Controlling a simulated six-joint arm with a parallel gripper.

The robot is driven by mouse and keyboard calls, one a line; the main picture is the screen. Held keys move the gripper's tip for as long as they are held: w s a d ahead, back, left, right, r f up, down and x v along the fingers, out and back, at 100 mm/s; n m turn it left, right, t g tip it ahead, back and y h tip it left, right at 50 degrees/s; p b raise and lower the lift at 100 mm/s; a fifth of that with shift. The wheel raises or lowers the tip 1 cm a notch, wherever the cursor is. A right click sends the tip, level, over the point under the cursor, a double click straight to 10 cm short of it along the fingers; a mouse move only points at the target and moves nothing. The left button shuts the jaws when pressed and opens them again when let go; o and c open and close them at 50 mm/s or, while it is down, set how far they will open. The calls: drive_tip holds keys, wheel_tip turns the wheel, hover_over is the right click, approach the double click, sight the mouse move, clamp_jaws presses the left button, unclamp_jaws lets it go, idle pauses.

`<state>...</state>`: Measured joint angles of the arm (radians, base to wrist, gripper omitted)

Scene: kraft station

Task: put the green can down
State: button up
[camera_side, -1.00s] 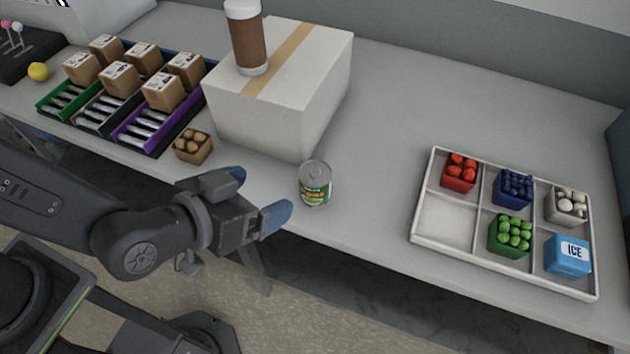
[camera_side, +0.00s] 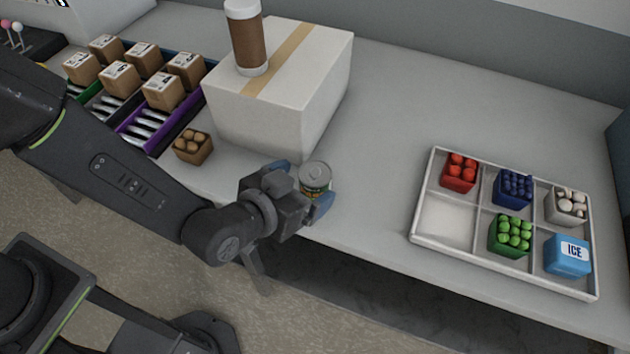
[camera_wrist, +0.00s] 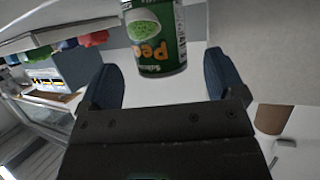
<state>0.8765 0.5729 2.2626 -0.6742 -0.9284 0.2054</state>
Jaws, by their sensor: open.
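The green can (camera_side: 316,177) has a silver lid and stands upright near the front edge of the table, just in front of the large white box. My gripper (camera_side: 303,190) is open, with its blue fingertips on either side of the can's near part. The arm hides the can's lower left side. In the wrist view the can's label with peas (camera_wrist: 155,38) shows at the top, between and beyond the two open fingers (camera_wrist: 165,85). A gap shows between the can and each finger there.
The white box (camera_side: 270,120) stands behind, with a brown cup (camera_side: 248,45) on top. A small box of brown items (camera_side: 193,147) sits left. A white divided tray (camera_side: 445,222) with several small crates is at right. Table between can and tray is clear.

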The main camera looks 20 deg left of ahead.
sight(304, 186)
drive_tip(key=shift+x, duration=1.95)
drive_tip(key=shift+f, duration=0.1)
drive_tip(key=shift+c, duration=0.5)
